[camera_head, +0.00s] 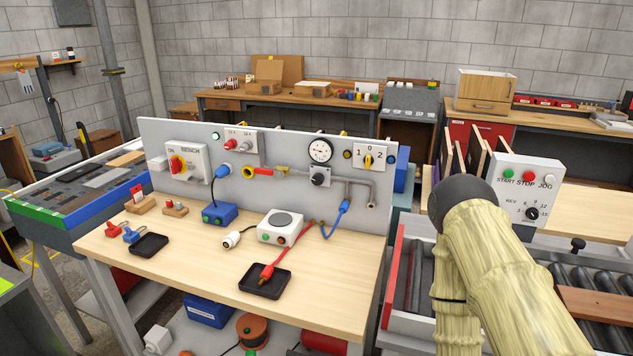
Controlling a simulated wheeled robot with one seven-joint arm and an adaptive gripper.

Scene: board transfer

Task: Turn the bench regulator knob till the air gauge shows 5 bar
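The air gauge (320,151) is a round white dial with a black rim on the upright grey panel of the bench. Its needle is too small to read for a bar value. Just below it is a black regulator knob (316,179) on the pipework, with a light pointer mark. Nothing touches the knob. My arm, in a pale yellow sleeve with a dark joint, stands at the right, well apart from the panel. My gripper is not in view.
A red-handled valve (258,171) and grey pipe (362,182) flank the knob. A 1-0-2 selector (367,160) sits right of the gauge. On the wooden benchtop (190,262) stand a white hotplate-like box (280,228), a blue box (219,213) and black trays (265,282).

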